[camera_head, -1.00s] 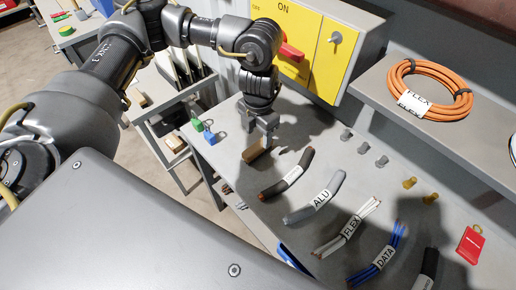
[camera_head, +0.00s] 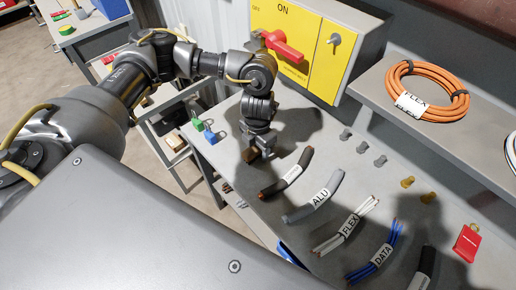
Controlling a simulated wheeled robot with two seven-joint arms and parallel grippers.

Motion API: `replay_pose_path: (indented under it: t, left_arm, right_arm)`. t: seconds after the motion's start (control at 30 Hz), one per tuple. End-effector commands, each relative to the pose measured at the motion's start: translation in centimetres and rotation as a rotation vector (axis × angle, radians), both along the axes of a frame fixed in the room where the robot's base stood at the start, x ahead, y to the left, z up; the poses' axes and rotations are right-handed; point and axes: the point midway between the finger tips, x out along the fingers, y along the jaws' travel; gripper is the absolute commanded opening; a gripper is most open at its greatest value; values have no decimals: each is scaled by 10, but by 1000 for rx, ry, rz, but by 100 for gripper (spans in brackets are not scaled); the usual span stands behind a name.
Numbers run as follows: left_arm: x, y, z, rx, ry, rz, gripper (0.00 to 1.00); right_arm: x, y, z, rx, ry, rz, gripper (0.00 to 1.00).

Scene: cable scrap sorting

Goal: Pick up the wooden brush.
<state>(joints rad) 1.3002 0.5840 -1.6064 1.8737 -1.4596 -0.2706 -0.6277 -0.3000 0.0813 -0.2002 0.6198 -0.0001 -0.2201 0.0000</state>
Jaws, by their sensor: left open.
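The wooden brush (camera_head: 249,156) lies on the grey workbench near its front-left part. Only a small brown end of it shows, in shade. My left gripper (camera_head: 260,153) is right over it, pointing down, with its fingers low at the brush and hiding most of it. The jaws are open. I cannot tell whether the fingers touch the brush. My right gripper is not in view.
Labelled cable pieces lie in a row just right of the gripper, the nearest a dark one (camera_head: 287,174), then the grey ALU piece (camera_head: 315,199). A green padlock (camera_head: 197,125) and a blue padlock (camera_head: 210,138) lie left. A yellow switch cabinet (camera_head: 311,43) stands behind.

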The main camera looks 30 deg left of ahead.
Motion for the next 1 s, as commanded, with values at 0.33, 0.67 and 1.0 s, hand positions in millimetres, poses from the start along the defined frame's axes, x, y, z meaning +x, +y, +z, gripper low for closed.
replay_pose_path:
  t: [0.33,0.67,1.0]
  left_arm:
    - [0,0,0,0,0,0,17]
    - [0,0,1,0,0,0,4]
    - [2,0,29,1,-7,-3,4]
  right_arm:
    - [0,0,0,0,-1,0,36]
    - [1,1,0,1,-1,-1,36]
    - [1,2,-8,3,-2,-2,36]
